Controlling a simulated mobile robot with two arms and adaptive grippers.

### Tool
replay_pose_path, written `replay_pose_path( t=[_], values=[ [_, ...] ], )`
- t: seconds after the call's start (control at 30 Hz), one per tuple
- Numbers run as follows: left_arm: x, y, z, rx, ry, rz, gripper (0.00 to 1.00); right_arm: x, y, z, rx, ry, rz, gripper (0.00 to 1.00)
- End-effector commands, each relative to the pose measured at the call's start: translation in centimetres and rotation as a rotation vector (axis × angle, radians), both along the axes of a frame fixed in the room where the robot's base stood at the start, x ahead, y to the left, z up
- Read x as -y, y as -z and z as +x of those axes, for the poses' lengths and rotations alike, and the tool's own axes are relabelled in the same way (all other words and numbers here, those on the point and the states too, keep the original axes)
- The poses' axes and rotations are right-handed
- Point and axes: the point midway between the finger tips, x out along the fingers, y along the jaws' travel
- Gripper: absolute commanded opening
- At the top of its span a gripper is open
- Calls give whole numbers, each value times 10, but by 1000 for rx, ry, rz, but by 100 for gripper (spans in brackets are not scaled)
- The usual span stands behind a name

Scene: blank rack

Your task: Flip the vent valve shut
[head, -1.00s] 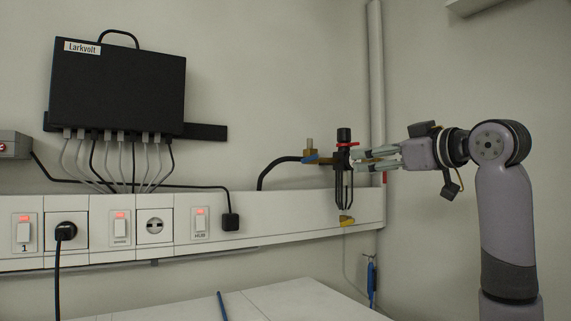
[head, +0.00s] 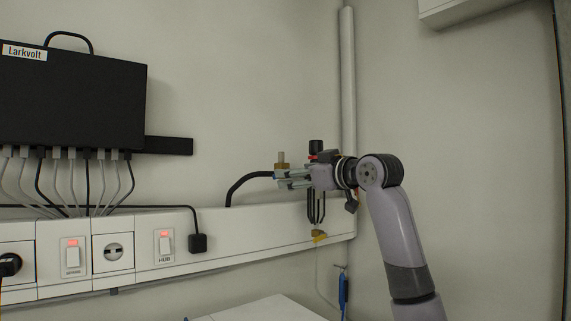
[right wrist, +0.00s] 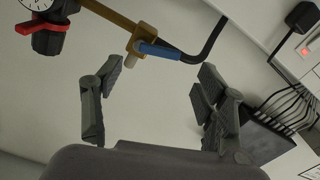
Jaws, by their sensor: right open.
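The vent valve is a small brass fitting (right wrist: 139,40) with a flat blue lever (right wrist: 160,51), at the top middle of the right wrist view. The lever lies nearly in line with the black hose beside it. In the head view the brass fitting (head: 281,166) shows just above my right fingertips, and the lever is hidden. My right gripper (head: 284,180) is open and empty. In the right wrist view its fingers (right wrist: 153,85) stand apart below the lever, and I see no contact. My left gripper is in neither current view.
A black regulator (head: 316,148) with a red ring stands partly behind my right gripper; its gauge (right wrist: 40,4) shows in the wrist view. A black hose (head: 240,184) curves from the valve to the white trunking (head: 265,220). A black box (head: 70,100) with cables hangs left.

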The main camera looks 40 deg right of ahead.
Motion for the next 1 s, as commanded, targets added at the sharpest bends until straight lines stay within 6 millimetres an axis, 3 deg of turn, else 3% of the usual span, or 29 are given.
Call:
replay_pose_path(
  t=[0.1,0.33,0.67,1.0],
  values=[
    [0,-16,3,5,0,-1,75,2,-4,23,-3,0,1,66],
    [0,-26,1,2,1,0,75,5,-2,47,0,0,1,66],
    [0,-26,-2,-4,0,1,75,6,0,51,0,1,0,66],
    [0,-26,-3,-6,0,0,75,6,0,51,0,0,0,44]
  ],
)
